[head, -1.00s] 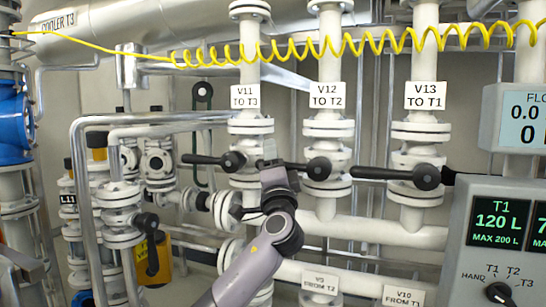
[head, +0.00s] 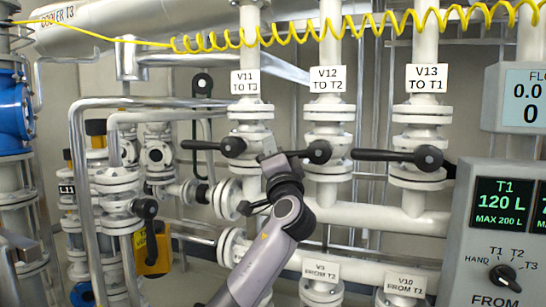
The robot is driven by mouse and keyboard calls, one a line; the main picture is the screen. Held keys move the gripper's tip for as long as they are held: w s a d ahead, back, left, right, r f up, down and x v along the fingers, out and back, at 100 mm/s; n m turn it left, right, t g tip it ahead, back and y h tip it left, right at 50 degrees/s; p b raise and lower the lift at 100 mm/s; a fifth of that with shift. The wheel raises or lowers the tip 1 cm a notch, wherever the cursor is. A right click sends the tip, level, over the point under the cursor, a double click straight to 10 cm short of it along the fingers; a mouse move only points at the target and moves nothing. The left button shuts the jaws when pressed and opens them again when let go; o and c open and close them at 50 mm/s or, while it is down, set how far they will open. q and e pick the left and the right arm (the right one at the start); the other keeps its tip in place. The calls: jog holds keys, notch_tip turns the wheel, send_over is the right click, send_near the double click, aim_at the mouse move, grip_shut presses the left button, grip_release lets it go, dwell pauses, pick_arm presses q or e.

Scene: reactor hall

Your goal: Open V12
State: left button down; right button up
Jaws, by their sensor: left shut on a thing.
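The V12 valve is white and flanged under the label "V12 TO T2" (head: 327,79). Its black lever (head: 318,152) has a round hub on the pipe and points left, nearly level. My left gripper (head: 268,156) reaches up from below and is shut on the lever's left end, between the V11 and V12 pipes. The fingers hide that end of the lever. My right gripper is not in view.
The V11 lever (head: 232,147) points left from its hub, close to my left gripper. The V13 lever (head: 428,157) also points left. A yellow coiled hose (head: 300,45) hangs across the top. A control panel (head: 500,240) stands at the right.

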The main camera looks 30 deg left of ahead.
pick_arm(q)
jog(key=shift+w+d+f+n+g+b, duration=0.1)
jog(key=shift+d+f+n+g+b, duration=0.15)
jog(key=shift+f+n+g+b, duration=0.55)
jog(key=shift+w+d+f+n+g+b, duration=0.1)
jog(key=shift+d+f+n+g+b, duration=0.2)
jog(key=shift+f+n+g, duration=0.45)
jog(key=shift+w+d+f+n+g+b, duration=0.15)
jog(key=shift+f+n+g+b, duration=0.45)
jog(key=shift+n, duration=0.65)
jog(key=shift+s+f, duration=0.1)
jog(key=shift+f, duration=0.15)
jog(key=c, duration=1)
grip_release()
jog(key=shift+r, duration=0.15)
jog(key=shift+o, duration=0.2)
jog(key=shift+s, duration=0.1)
jog(key=b+v, duration=0.1)
jog(key=v, duration=0.6)
jog(key=shift+b, duration=0.35)
